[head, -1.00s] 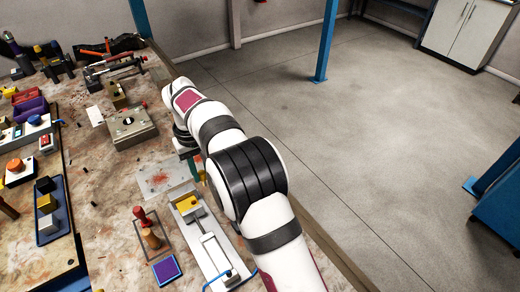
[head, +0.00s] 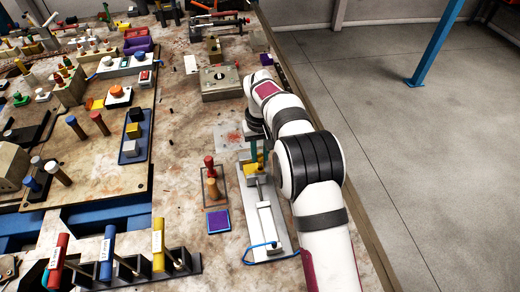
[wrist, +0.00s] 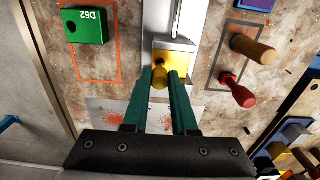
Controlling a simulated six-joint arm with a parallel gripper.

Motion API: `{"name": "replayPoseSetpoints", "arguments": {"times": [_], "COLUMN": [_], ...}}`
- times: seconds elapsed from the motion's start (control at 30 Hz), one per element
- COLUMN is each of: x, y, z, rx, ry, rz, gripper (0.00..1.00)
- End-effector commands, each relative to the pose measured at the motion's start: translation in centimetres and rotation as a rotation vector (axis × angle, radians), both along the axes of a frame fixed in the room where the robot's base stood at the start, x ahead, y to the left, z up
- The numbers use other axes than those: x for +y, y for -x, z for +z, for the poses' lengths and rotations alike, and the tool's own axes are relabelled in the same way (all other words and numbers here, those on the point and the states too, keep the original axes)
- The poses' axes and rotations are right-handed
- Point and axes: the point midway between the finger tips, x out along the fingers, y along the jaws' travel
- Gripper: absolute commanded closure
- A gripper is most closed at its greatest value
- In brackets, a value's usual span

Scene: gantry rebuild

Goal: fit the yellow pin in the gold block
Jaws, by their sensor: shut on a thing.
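The gold block (wrist: 176,56) sits on a light-coloured fixture with a metal rod behind it. In the wrist view its top is partly hidden by what I hold. My gripper (wrist: 162,76), with two green fingers, is shut on the yellow pin (wrist: 160,79) and holds it right over the near part of the block. I cannot tell whether the pin's tip is above the block or inside it. In the head view the gold block (head: 249,169) shows beside my arm, with my gripper's green fingers (head: 254,152) just behind it; the pin is not clear there.
A green block marked D52 (wrist: 84,27) lies left of the fixture. A wooden peg (wrist: 253,48) and a red peg (wrist: 237,91) stand to the right. A purple tile (head: 218,221) lies close by. The left of the bench is crowded with parts.

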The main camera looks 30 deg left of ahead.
Motion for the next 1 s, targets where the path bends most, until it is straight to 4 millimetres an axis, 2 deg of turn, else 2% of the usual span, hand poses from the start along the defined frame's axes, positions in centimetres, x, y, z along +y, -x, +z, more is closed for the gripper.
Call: {"name": "replayPoseSetpoints", "arguments": {"times": [0.4, 0.87, 0.9, 1.0], "x": [0.0, 0.0, 0.0, 0.0], "y": [0.0, 0.0, 0.0, 0.0], "z": [-1.9, -2.3, -2.3, -2.3], "rx": [0.001, -0.001, -0.001, -0.001], "ry": [0.001, 0.001, 0.001, 0.001], "rz": [-0.001, -0.001, -0.001, -0.001], "gripper": [1.00, 1.00, 0.67, 0.49]}}
